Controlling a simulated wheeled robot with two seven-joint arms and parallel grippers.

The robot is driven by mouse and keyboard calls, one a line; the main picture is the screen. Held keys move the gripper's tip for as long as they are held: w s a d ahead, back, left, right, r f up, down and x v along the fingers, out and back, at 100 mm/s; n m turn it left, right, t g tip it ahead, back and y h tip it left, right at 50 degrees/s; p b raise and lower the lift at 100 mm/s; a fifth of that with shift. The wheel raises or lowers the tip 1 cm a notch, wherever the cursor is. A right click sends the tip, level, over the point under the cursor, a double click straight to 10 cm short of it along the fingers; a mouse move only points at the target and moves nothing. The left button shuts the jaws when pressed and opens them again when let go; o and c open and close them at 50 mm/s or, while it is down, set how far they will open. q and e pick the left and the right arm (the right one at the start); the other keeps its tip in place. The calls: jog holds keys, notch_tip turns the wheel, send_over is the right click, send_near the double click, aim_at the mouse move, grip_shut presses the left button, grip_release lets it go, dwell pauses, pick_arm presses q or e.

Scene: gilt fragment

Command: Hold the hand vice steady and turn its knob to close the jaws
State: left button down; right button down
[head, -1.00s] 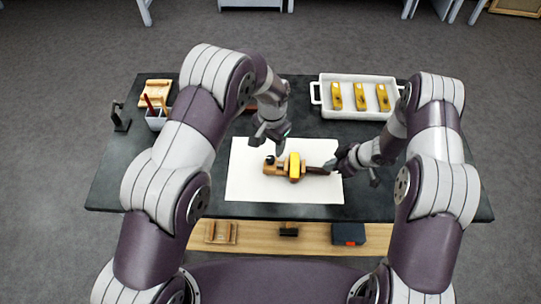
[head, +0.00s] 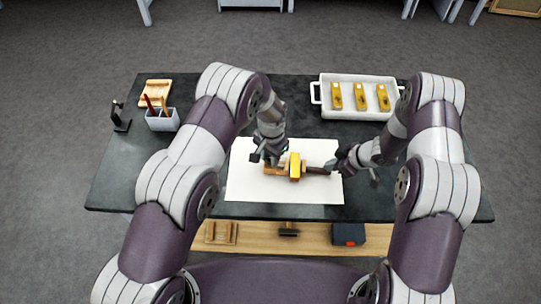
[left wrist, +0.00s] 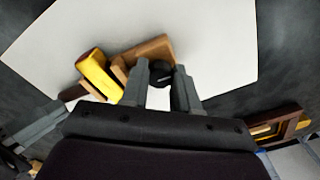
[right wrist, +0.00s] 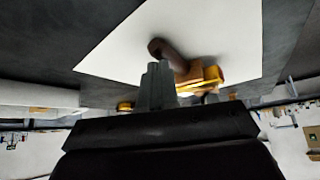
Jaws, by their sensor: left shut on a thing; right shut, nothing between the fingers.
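The hand vice lies on a white sheet (head: 243,185). It has a wooden body (head: 275,170), a yellow block (head: 295,166) across its middle and a dark handle (head: 318,170) pointing right. In the left wrist view its black knob (left wrist: 160,72) sits between the fingers of my left gripper (left wrist: 164,80), which is shut on it beside the wooden part (left wrist: 148,53). In the head view my left gripper (head: 268,157) largely hides the knob. My right gripper (head: 335,164) is shut and empty by the handle's end; in the right wrist view its closed fingers (right wrist: 158,72) overlap the brown handle (right wrist: 160,47).
A white tray (head: 348,112) with three yellow pieces stands at the back right. A pale cup of tools (head: 163,122), a wooden rest (head: 155,93) and a small black stand (head: 120,117) are on the left. The dark table (head: 150,185) is bare at front left.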

jog(key=shift+f, duration=0.1)
pick_arm(q)
jog(key=m, duration=0.3)
jog(key=shift+m, duration=0.3)
pick_arm(e)
jog(key=shift+a, duration=0.1)
pick_arm(q)
jog(key=m, duration=0.3)
jog(key=shift+m, duration=0.3)
jog(key=m, duration=0.3)
jog(key=shift+m, duration=0.4)
jog(key=m, duration=0.4)
jog(key=shift+d, duration=0.1)
jog(key=m, duration=0.5)
jog(key=shift+m, duration=0.4)
jog(key=m, duration=0.5)
jog(key=shift+w, duration=0.1)
jog(key=shift+m, duration=0.3)
